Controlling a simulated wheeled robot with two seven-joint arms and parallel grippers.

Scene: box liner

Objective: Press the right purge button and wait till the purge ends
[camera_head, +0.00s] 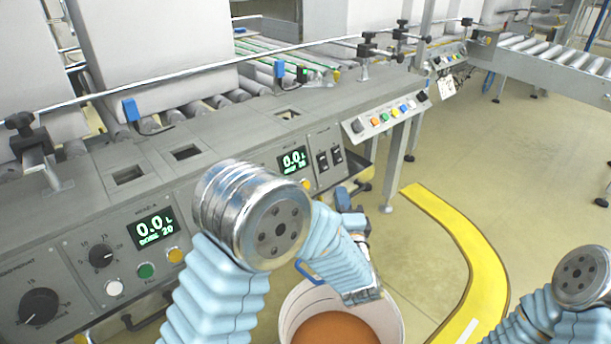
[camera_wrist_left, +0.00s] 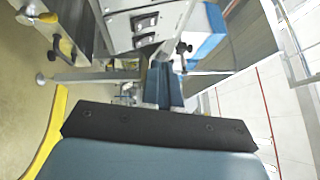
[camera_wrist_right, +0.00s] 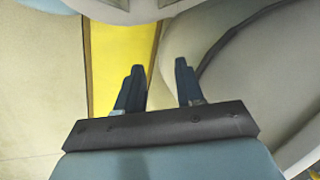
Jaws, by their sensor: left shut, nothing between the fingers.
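The right dosing panel has a lit display (camera_head: 293,160) reading 0.0 L, dose 20. An orange button (camera_head: 305,184) shows just below it, partly behind my left arm; its label is not readable, and the panel's other lower buttons are hidden. My left gripper (camera_head: 346,196) is shut and empty, in front of the panel's right end and above the bucket. Its closed fingers also show in the left wrist view (camera_wrist_left: 163,84). My right gripper (camera_wrist_right: 158,84) is open and empty in the right wrist view; only its arm shows in the head view.
The left panel has its own display (camera_head: 154,230), a green button (camera_head: 146,270) and an orange button (camera_head: 175,256). A white bucket (camera_head: 391,318) of orange-brown content stands below my left arm. A sloped button box (camera_head: 385,115) sits right. Yellow floor marking (camera_head: 470,260) borders clear floor.

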